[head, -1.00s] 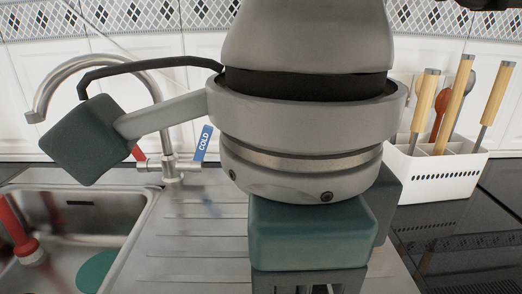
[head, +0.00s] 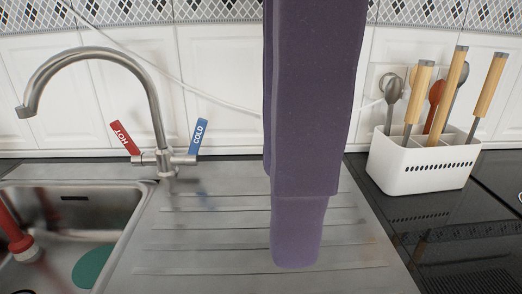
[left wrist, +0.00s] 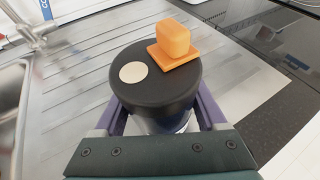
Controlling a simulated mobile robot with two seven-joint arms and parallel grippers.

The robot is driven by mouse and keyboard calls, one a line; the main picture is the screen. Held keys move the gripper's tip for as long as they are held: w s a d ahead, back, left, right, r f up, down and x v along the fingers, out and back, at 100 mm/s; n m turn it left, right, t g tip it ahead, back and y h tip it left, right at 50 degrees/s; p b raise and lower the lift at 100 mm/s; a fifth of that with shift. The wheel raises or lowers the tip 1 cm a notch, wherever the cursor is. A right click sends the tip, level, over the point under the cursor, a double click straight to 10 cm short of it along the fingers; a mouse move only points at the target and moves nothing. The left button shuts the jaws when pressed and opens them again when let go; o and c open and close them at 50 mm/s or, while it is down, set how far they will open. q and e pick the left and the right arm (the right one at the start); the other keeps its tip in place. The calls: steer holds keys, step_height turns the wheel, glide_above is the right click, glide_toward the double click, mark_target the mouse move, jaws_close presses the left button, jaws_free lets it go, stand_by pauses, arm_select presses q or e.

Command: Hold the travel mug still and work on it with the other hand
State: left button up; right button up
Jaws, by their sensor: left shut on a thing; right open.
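The travel mug (left wrist: 150,98) shows in the left wrist view, seen from above. It has a black round lid with an orange raised block (left wrist: 173,42) at its far edge and a cream disc (left wrist: 133,72) on top. My left gripper (left wrist: 162,112) is shut on the mug, one purple finger on each side. Whether the mug touches the drainer is hidden. In the head view my right gripper (head: 297,235) hangs down close to the camera, its purple finger pointing down over the drainer. It is open; its second finger is not clearly seen. The mug is not visible in the head view.
The ribbed steel drainer (head: 190,235) lies beside the sink (head: 75,215) at left. A curved tap (head: 155,110) with red and blue handles stands behind. A white utensil holder (head: 420,170) stands at right on the black counter (head: 480,220).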

arm_select(q)
steer(key=o, duration=1.5)
arm_select(e)
steer(key=shift+r, duration=0.25)
